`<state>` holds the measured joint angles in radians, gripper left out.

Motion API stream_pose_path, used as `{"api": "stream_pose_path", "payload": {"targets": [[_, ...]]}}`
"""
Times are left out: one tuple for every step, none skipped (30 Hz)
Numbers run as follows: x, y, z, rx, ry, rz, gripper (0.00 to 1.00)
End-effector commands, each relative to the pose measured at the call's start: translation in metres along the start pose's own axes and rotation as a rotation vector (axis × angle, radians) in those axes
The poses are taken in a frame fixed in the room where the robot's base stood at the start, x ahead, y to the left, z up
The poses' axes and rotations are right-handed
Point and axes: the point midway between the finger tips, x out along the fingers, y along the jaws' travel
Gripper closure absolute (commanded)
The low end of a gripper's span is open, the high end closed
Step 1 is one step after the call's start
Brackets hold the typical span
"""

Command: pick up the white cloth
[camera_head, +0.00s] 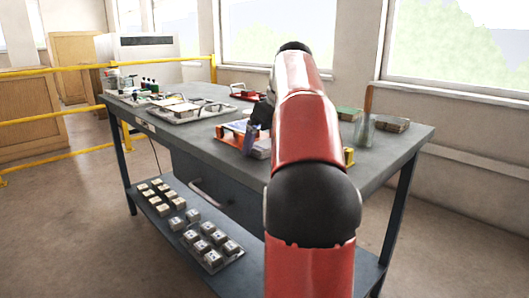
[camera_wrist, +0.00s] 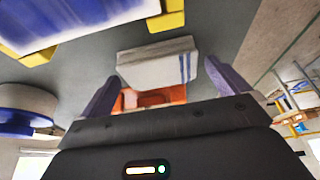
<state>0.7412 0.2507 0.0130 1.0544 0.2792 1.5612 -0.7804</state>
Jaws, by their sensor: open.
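The white cloth (camera_wrist: 150,66) with blue stripes near one end shows in the wrist view, looking like a folded flat pad on the grey tabletop. My gripper (camera_wrist: 161,72) is open, with one purple finger on each side of the cloth's near edge. I cannot tell whether the fingers touch it. An orange-red thing shows between the fingers, just below the cloth. In the head view my gripper (camera_head: 250,138) is low over the bench, partly hidden by my red arm, and the cloth cannot be made out clearly.
On the bench (camera_head: 400,150), an orange-framed fixture (camera_head: 228,137) stands beside my gripper. A blue-and-white panel (camera_wrist: 80,22) with yellow brackets and a round white-and-blue thing (camera_wrist: 25,107) are near. Trays (camera_head: 185,112) stand left, a glass vessel (camera_head: 364,130) right. Several blocks sit on the lower shelf.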

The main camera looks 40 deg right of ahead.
Motion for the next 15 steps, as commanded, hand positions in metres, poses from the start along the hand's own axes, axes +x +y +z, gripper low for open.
{"api": "stream_pose_path", "payload": {"targets": [[0.0010, -0.0003, 0.0000, 0.000, 0.000, 0.000, 0.00], [0.0009, -0.0003, -0.0001, 0.000, 0.000, 0.000, 0.00], [0.0007, -0.0002, -0.0002, 0.000, 0.000, 0.000, 0.00], [0.0005, -0.0002, -0.0002, 0.000, 0.000, 0.000, 0.00], [0.0005, -0.0002, -0.0002, 0.000, 0.000, 0.000, 0.00], [0.0004, -0.0002, -0.0002, 0.000, 0.000, 0.000, 0.00], [0.0004, -0.0002, -0.0002, 0.000, 0.000, 0.000, 0.03], [0.0004, -0.0002, -0.0003, 0.000, 0.000, 0.000, 0.07], [0.0003, -0.0002, -0.0003, 0.000, 0.000, 0.000, 0.12], [0.0003, -0.0002, -0.0002, 0.000, 0.000, 0.000, 0.16], [0.0003, -0.0002, -0.0002, 0.000, 0.000, 0.000, 0.20], [0.0003, -0.0002, -0.0002, 0.000, 0.000, 0.000, 0.25], [0.0002, -0.0002, -0.0002, 0.000, 0.000, 0.000, 0.29], [0.0003, -0.0002, -0.0002, 0.000, 0.000, 0.000, 0.33], [0.0002, -0.0002, -0.0002, 0.000, 0.001, 0.000, 0.38]]}}
